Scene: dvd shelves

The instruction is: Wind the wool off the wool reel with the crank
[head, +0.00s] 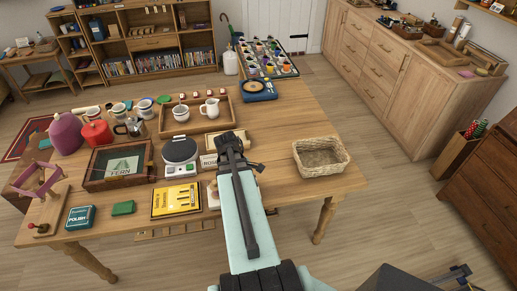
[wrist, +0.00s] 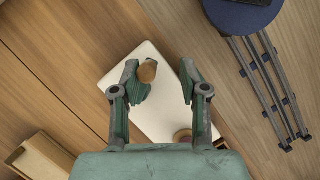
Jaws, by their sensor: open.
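My gripper (wrist: 161,82) is open above a white board (wrist: 165,105) at the table's front edge. A brown rounded knob (wrist: 148,71) stands between the fingers, closer to the left one; I cannot tell if it touches. A small round piece with a tan rim and a purplish middle (wrist: 183,135) lies lower on the board, partly hidden by the gripper. In the head view my gripper (head: 231,143) and arm hide most of this board. A pink frame (head: 38,178) on a wooden base with a red knob stands at far left. I cannot tell which is the wool reel.
A yellow box (head: 176,201), a kitchen scale (head: 181,157) and a glass-topped case (head: 118,165) are left of my arm. A wicker basket (head: 321,157) stands to the right. A tray (head: 197,120) with white mugs is behind. The table is clear around the basket.

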